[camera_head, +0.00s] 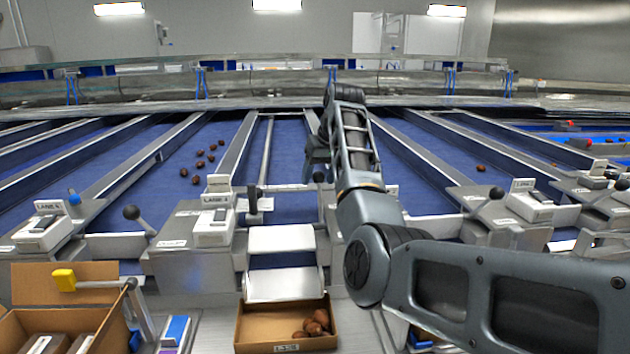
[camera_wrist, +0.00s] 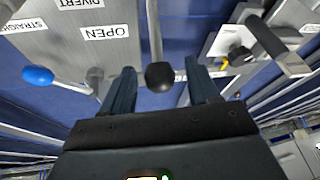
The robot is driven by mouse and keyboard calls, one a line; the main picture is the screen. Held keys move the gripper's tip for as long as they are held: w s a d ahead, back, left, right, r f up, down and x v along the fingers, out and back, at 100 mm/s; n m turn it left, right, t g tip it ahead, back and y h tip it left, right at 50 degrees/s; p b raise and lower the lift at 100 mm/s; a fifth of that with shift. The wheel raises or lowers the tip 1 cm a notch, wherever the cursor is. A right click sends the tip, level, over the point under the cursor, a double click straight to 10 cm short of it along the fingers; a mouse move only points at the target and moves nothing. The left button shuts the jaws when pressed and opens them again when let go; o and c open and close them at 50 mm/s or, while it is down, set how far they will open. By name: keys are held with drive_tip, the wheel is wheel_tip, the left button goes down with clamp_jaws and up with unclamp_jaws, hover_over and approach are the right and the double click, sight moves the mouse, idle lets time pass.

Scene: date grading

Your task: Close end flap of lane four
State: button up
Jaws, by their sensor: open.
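The lane whose label seems to read lane four (camera_head: 215,200) lies in the middle of the head view, with a bare blue belt (camera_head: 290,205). At its near end, a pale sloping panel (camera_head: 282,238) leads down to a cardboard box; I cannot tell whether this is the flap itself. A lever's black ball knob (camera_head: 319,177) stands at the lane's right side. In the wrist view, a black knob (camera_wrist: 160,76) sits between the spread fingers of my gripper (camera_wrist: 160,82), with gaps showing on both sides. The plate beside it reads OPEN (camera_wrist: 105,33). In the head view my gripper (camera_head: 318,165) is partly hidden by my arm.
The cardboard box (camera_head: 243,335) below holds several dates (camera_head: 315,322). A black-handled lever (camera_head: 253,195) stands left of the panel. A blue knob (camera_wrist: 37,75) is at the wrist view's left. Another black knob (camera_head: 131,212) is at the neighbouring lane. Dates (camera_head: 198,165) lie on the belt to the left.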

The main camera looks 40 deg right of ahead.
sight(317, 183)
drive_tip(key=shift+x, duration=1.55)
clamp_jaws()
